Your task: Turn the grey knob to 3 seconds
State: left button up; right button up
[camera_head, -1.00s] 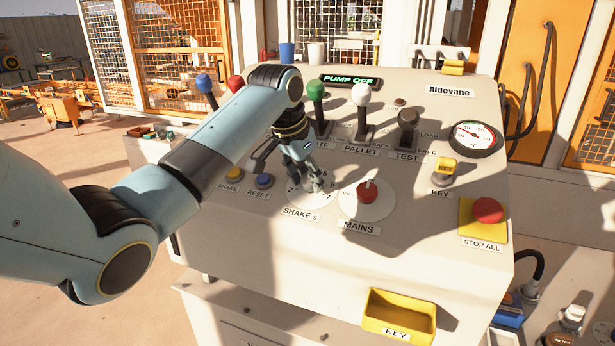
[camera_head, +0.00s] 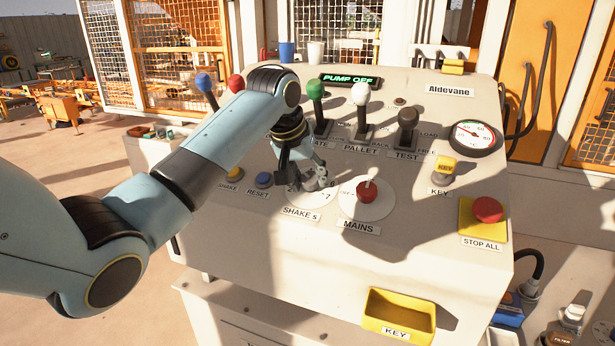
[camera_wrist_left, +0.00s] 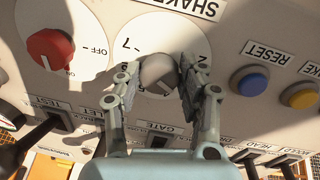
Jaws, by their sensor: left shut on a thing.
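The grey knob (camera_wrist_left: 157,72) sits at the middle of the white SHAKE S dial (camera_wrist_left: 152,22) in the left wrist view, which sees the panel upside down. My left gripper (camera_wrist_left: 160,78) is shut on it, one finger on each side. In the head view my left gripper (camera_head: 314,180) points down onto the SHAKE S dial (camera_head: 308,203) and mostly hides the knob. The 7 and the 2 show on the dial in the wrist view. The fingers cover other numbers, and I cannot tell which number the knob points to. My right gripper is not in view.
The red MAINS knob (camera_head: 367,191) is close on the right. The blue RESET button (camera_head: 264,180) and yellow SHAKE button (camera_head: 234,174) are on the left. Levers, including the white-topped PALLET lever (camera_head: 361,95), stand behind.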

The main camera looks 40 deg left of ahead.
pick_arm(q)
jog(key=shift+n, duration=0.7)
jog(key=o, duration=1.1)
jog(key=shift+o, duration=0.2)
jog(key=v, duration=1.2)
jog(key=shift+d, duration=0.1)
